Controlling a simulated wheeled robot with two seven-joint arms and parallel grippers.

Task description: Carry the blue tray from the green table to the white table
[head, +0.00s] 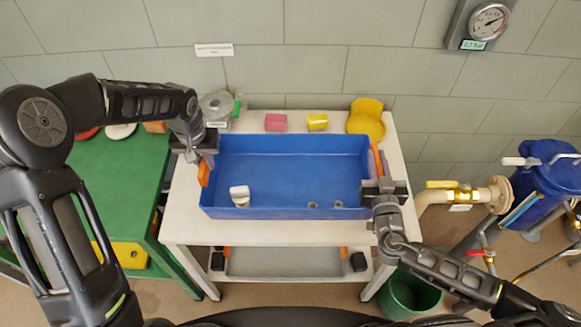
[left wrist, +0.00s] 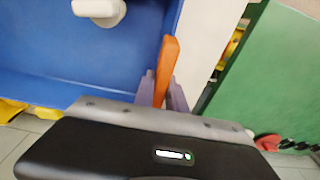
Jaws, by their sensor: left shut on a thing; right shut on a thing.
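The blue tray (head: 290,165) is over the middle of the white table (head: 182,228); I cannot tell whether its base touches the top. A white fitting (head: 240,195) and two small grey pieces (head: 325,205) lie in it. My left gripper (head: 204,158) is shut on the tray's left orange handle (head: 204,173), which also shows between the fingers in the left wrist view (left wrist: 167,68). My right gripper (head: 380,180) is shut on the right orange handle (head: 375,158). The green table (head: 125,190) stands to the left, partly hidden by my arm.
Behind the tray, on the white table, are a pink block (head: 276,122), a yellow block (head: 317,121), a yellow scoop (head: 366,120) and a clear roll (head: 216,105). A green bin (head: 408,295) stands below right. A pipe with a yellow valve (head: 455,190) is to the right.

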